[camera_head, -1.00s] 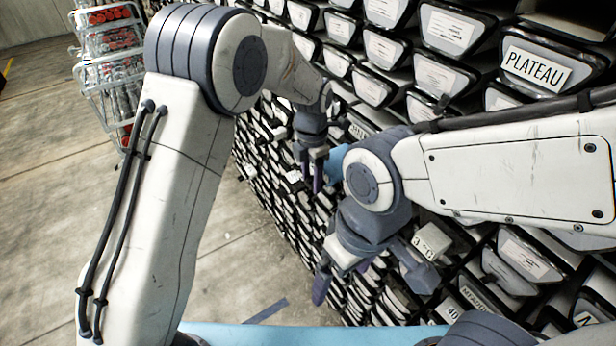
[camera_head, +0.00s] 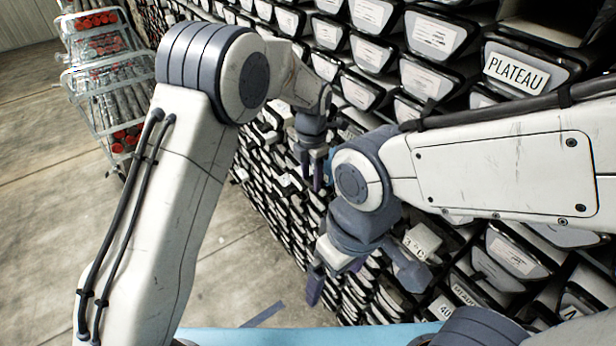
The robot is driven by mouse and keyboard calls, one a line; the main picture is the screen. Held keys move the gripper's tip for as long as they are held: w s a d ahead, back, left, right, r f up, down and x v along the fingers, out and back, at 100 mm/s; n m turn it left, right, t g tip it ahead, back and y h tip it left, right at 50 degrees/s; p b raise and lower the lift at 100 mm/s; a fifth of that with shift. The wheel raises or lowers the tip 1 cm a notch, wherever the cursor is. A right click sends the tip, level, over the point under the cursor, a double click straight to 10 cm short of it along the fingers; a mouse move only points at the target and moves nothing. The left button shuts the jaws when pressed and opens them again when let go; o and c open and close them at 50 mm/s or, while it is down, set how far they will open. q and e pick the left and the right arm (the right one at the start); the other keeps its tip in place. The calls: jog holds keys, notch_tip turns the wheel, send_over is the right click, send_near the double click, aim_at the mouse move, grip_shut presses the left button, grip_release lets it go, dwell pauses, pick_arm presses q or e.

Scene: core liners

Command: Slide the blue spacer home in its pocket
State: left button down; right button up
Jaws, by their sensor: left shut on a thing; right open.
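I cannot make out the blue spacer or its pocket; my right arm covers the area just right of my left gripper. My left gripper (camera_head: 312,168) is small and far off at the upper middle, fingers pointing down in front of the rack. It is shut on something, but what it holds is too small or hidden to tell. My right gripper (camera_head: 358,278) is lower and nearer, with its fingers spread apart. It is open, and no thing shows between its fingers.
A rack of black trays with white labels (camera_head: 430,80) fills the middle and right, close to both grippers. One tray reads PLATEAU (camera_head: 516,70). A metal cart (camera_head: 100,95) with red-ended tubes stands at the upper left. Concrete floor (camera_head: 45,200) is clear at left.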

pick_arm(q)
jog(key=shift+w+d, duration=0.3)
jog(key=shift+d, duration=0.15)
jog(key=shift+c, duration=1.3)
grip_release()
jog(key=shift+r, duration=0.2)
notch_tip(320, 180, up, 10)
jog(key=b, duration=0.3)
jog(key=shift+a, duration=0.15)
